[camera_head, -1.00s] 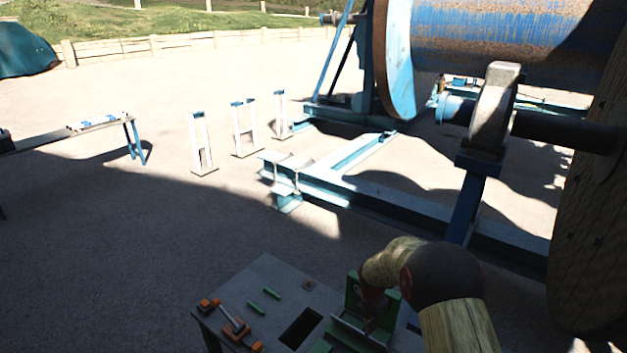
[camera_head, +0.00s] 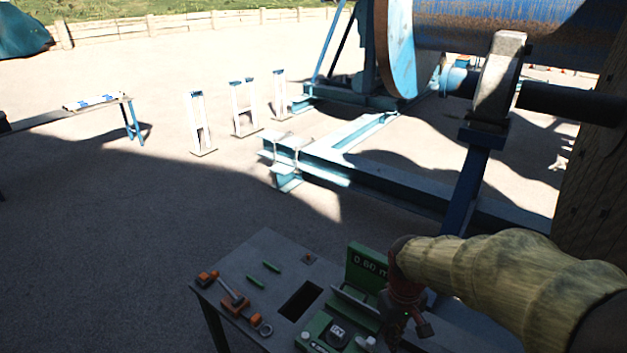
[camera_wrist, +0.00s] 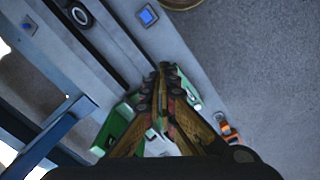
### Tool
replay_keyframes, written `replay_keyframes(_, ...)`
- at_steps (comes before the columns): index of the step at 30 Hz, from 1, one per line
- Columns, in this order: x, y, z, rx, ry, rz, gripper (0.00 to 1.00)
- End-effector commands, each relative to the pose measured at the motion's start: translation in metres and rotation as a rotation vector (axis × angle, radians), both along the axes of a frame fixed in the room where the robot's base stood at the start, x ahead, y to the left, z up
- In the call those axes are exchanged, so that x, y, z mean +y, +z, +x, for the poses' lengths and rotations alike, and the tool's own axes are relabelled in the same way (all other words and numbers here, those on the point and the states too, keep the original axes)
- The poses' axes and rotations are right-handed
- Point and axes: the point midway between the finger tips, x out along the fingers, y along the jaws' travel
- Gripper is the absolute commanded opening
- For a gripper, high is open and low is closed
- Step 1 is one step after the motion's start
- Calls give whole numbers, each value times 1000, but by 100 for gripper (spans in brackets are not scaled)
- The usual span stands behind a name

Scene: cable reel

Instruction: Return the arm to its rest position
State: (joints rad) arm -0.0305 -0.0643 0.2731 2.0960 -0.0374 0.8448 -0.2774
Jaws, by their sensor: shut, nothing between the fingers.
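My gripper (camera_head: 402,318) is at the lower right of the head view, at the end of my arm, beside a green panel with a display reading about 0.60 m (camera_head: 368,264). It appears above the grey workbench (camera_head: 262,250); contact cannot be judged. In the wrist view my gripper (camera_wrist: 164,72) has its fingers closed together with nothing between them. Green parts of the device (camera_wrist: 112,132) show on both sides of the fingers there.
The bench holds orange-handled tools (camera_head: 236,298), green pins and a dark slot. A large reel (camera_head: 402,55) on a blue steel frame (camera_head: 345,172) stands behind, with a wooden flange (camera_head: 585,180) close on the right. Open ground lies left, with a low table (camera_head: 70,122) and several small stands.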

Motion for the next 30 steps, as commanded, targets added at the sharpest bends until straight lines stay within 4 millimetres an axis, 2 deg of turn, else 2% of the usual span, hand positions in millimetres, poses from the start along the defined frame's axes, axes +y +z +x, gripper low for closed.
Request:
replay_keyframes(1, -1, 4, -15, -29, -65, 5, 0)
replay_keyframes(7, -1, 23, -69, -132, -265, 35, 0)
replay_keyframes(12, -2, 28, -109, -243, -317, 64, 0)
replay_keyframes(15, -2, 30, -125, -322, -319, 81, 0)
replay_keyframes(22, -4, 46, -139, -483, -319, 106, 0)
replay_keyframes(30, -5, 45, -140, -499, -321, 108, 0)
